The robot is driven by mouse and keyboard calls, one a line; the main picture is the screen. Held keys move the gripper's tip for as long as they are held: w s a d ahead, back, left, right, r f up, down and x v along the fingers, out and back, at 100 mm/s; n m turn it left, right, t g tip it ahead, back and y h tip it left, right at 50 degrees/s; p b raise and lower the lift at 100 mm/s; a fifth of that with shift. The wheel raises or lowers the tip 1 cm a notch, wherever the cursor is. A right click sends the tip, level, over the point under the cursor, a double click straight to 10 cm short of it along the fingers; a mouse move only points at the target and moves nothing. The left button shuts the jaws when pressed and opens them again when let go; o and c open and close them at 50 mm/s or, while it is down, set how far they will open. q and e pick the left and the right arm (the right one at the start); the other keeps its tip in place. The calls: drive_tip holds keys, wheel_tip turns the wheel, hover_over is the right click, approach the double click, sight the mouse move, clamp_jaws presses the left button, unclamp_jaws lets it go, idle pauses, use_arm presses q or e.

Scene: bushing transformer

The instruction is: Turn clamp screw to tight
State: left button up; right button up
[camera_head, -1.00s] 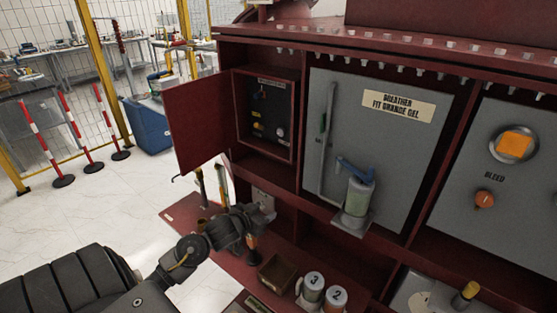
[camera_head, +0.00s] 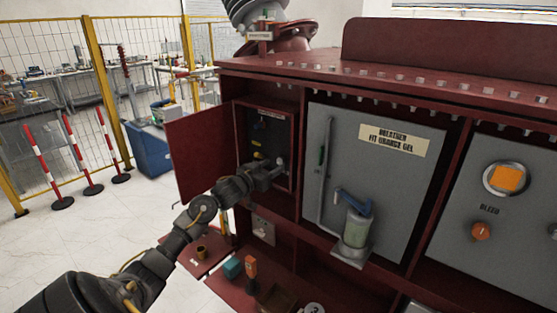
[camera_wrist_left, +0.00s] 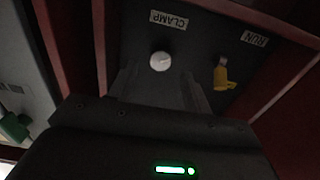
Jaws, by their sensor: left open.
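The clamp screw (camera_wrist_left: 160,61) is a round pale knob under the "CLAMP" label (camera_wrist_left: 168,19) on a dark panel (camera_wrist_left: 200,45) in the left wrist view, where that label appears upside down. My left gripper (camera_head: 277,168) reaches into the open red control box (camera_head: 294,130) in the head view. In the left wrist view my left gripper (camera_wrist_left: 160,82) is open, its two dark fingers pointing at the panel, with the knob just beyond and between their tips. I cannot tell whether they touch it. My right gripper is out of view.
A yellow-tagged key (camera_wrist_left: 222,76) sits at the "RUN" label, close to the fingers. The box's red door (camera_head: 198,150) stands open on the left. The grey breather panel (camera_head: 400,180) with its blue-handled canister (camera_head: 356,226) is to the right.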

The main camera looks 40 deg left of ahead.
sight(279, 162)
use_arm(q)
drive_tip(key=shift+w+p, duration=0.45)
drive_tip(key=shift+w, duration=1.6)
drive_tip(key=shift+c, duration=0.2)
drive_tip(key=c, duration=0.7)
drive_tip(key=shift+d, duration=0.1)
drive_tip(key=shift+c, duration=1)
